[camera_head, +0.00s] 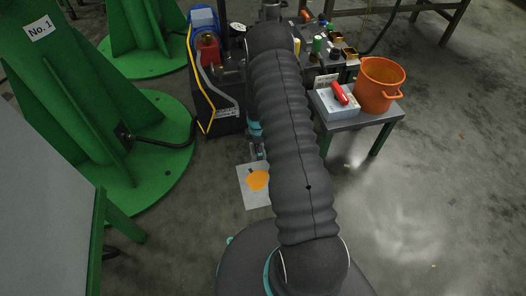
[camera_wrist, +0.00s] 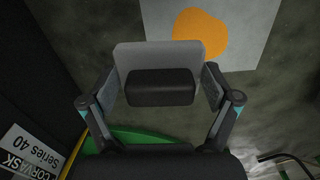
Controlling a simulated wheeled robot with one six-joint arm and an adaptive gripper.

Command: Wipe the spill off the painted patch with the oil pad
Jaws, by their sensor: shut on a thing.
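My gripper (camera_wrist: 160,88) is shut on the oil pad (camera_wrist: 157,53), a grey slab with a black block on it, with a finger at either side. The painted patch (camera_wrist: 240,50) is a pale grey rectangle on the floor, at the top of the wrist view. An orange spill (camera_wrist: 199,35) lies on it, partly covered in view by the pad's upper edge. In the head view the patch (camera_head: 248,197) and spill (camera_head: 257,181) show just left of my arm. The gap between pad and floor cannot be judged. My arm hides most of the gripper in the head view.
A black cabinet (camera_head: 218,105) stands behind the patch, and a green machine base (camera_head: 150,180) is to its left. A small table (camera_head: 378,111) at right holds an orange bucket (camera_head: 381,84) and a box with a red-handled item (camera_head: 341,94). The floor at right is clear.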

